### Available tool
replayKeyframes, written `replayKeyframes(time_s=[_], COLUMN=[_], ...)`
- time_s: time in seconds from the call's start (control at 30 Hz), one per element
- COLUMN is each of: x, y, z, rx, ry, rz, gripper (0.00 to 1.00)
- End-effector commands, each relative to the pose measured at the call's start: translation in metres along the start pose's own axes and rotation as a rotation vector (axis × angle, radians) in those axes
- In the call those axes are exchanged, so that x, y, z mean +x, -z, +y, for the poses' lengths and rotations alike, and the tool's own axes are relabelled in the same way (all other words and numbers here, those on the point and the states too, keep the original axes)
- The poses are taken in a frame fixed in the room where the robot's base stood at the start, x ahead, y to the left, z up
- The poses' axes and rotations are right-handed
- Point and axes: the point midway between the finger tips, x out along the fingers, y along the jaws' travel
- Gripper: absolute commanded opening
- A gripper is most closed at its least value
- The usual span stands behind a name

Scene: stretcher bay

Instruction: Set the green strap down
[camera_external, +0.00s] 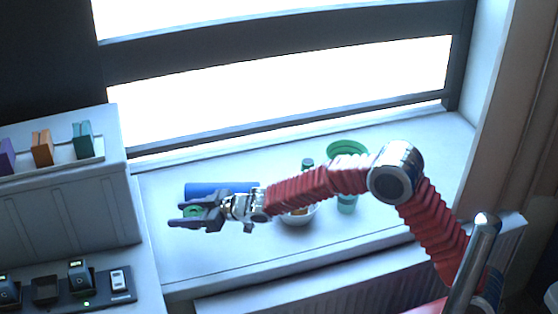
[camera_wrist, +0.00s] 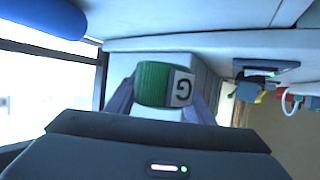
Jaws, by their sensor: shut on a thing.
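The green strap (camera_wrist: 153,84) is a rolled green band with a white label bearing a dark letter G. It sits between the two fingers of my gripper (camera_wrist: 160,100) in the wrist view, and the fingers are shut on it. In the external view my gripper (camera_external: 190,215) points left over the left part of the white sill, with a bit of the green strap (camera_external: 193,211) showing between the fingers. I cannot tell how high above the sill it is held.
A blue roll (camera_external: 222,188) lies behind my gripper. A white bowl (camera_external: 300,216), a green cup (camera_external: 347,204), a green bottle (camera_external: 307,165) and a green bowl (camera_external: 347,149) stand near my arm. A grey cabinet (camera_external: 70,215) stands left. The sill's front left (camera_external: 195,265) is clear.

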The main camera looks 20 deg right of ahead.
Motion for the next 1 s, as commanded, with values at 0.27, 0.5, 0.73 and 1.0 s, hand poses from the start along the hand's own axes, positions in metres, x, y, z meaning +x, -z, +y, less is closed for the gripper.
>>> replayKeyframes(time_s=[0.27,0.5,0.73,1.0], x=[0.015,0.023,0.023,0.032], y=[-0.037,-0.056,-0.056,-0.078], z=[0.000,0.000,0.000,0.000], rx=[0.003,0.001,0.001,0.002], ry=[0.001,0.000,0.000,0.000], rz=[-0.004,0.000,0.000,-0.003], gripper=[0.24,0.24,0.24,0.24])
